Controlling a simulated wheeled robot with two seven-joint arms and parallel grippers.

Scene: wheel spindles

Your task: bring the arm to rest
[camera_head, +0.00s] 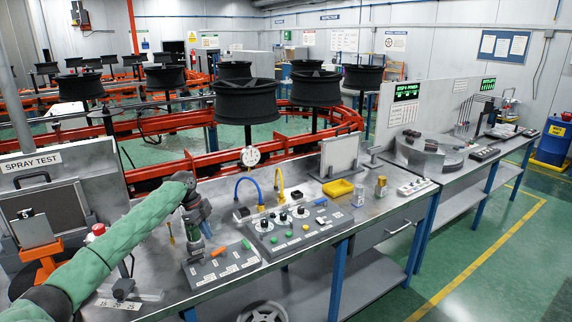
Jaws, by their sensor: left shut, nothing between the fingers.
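My left arm (120,240), in a green padded sleeve, reaches in from the lower left over the workbench (330,225). Its gripper (205,230) points down above the bench, just behind a grey control panel (222,266) with coloured switches. The gripper is small in the view and looks shut, with nothing seen between its fingers. I cannot tell whether the fingertips touch anything below. My right gripper is not in view.
A spray test case (45,215) and orange stand (42,258) are at left. Black wheels (246,100) on spindles line an orange conveyor (160,166) behind.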

